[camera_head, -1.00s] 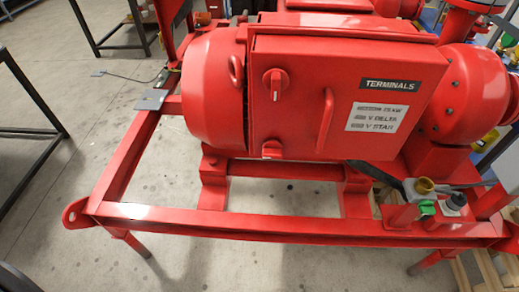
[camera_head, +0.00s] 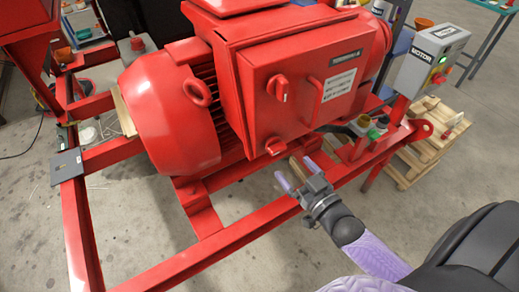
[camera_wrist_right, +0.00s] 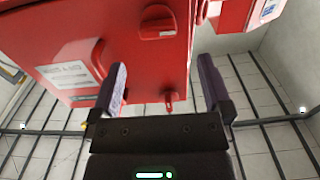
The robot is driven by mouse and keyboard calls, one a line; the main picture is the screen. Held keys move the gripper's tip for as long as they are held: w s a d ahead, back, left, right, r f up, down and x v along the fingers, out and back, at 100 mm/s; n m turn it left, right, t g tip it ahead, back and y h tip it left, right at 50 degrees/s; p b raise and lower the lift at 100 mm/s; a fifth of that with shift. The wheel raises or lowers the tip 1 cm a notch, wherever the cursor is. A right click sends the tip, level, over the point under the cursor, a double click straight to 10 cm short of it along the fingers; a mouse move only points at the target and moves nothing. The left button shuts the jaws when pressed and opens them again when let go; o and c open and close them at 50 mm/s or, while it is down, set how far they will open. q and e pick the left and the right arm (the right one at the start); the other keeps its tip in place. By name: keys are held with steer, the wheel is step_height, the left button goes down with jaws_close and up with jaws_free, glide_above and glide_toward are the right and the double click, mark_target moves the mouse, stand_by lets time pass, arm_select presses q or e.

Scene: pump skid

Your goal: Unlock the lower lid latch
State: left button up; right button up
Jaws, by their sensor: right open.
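The lower lid latch (camera_head: 276,146) is a red knob at the lower left of the red terminal box lid (camera_head: 312,110). The upper latch (camera_head: 279,88) is a like knob above it, its bar near upright. My right gripper (camera_head: 297,174) is open and empty, just below and right of the lower latch, apart from it. The right wrist view is upside down: there the lower latch (camera_wrist_right: 158,28) shows at the top with its bar roughly level, and the upper latch (camera_wrist_right: 168,102) shows between my open fingers (camera_wrist_right: 162,65). My left gripper is out of view.
A bar handle (camera_head: 313,98) sticks out of the lid right of the latches. The red skid frame rail (camera_head: 245,228) runs below my gripper. A grey motor control box (camera_head: 430,58) and wooden pallets (camera_head: 425,155) stand to the right.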

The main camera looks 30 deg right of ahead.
mark_target(280, 152)
steer(key=w, duration=0.3)
steer(key=w+b, duration=0.1)
steer(key=w, duration=0.3)
steer(key=shift+a+f, duration=0.15)
steer(key=shift+w, duration=0.5)
steer(key=shift+c, duration=0.5)
steer(key=c, duration=1.1)
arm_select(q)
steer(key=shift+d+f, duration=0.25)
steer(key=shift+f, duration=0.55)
arm_select(e)
steer(key=shift+c, duration=0.2)
